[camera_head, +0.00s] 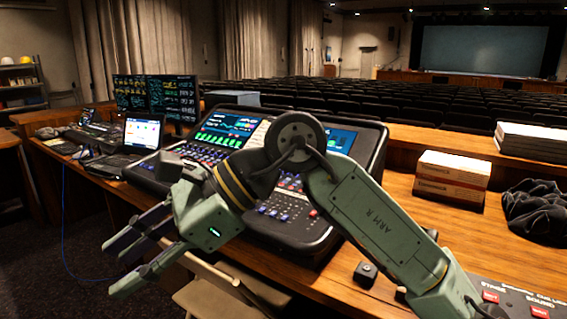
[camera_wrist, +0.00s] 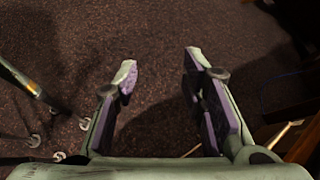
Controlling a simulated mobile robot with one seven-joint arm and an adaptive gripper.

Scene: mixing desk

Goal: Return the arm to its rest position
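My arm reaches up from the lower right of the head view and bends down to the left, in front of the mixing desk (camera_head: 327,231). My gripper (camera_head: 112,270) is to the left of the desk's front edge, over the dark carpet. In the wrist view its two fingers (camera_wrist: 160,72) stand well apart, with only carpet between them. It is open and empty and touches nothing that I can see. My arm hides part of the mixing desk's controls.
A folding chair (camera_head: 212,301) stands below my gripper. A laptop (camera_head: 133,146) and two monitors (camera_head: 172,97) are at the left. Boxes (camera_head: 451,180), a black cloth (camera_head: 537,211) and a red-button panel (camera_head: 515,298) lie at the right.

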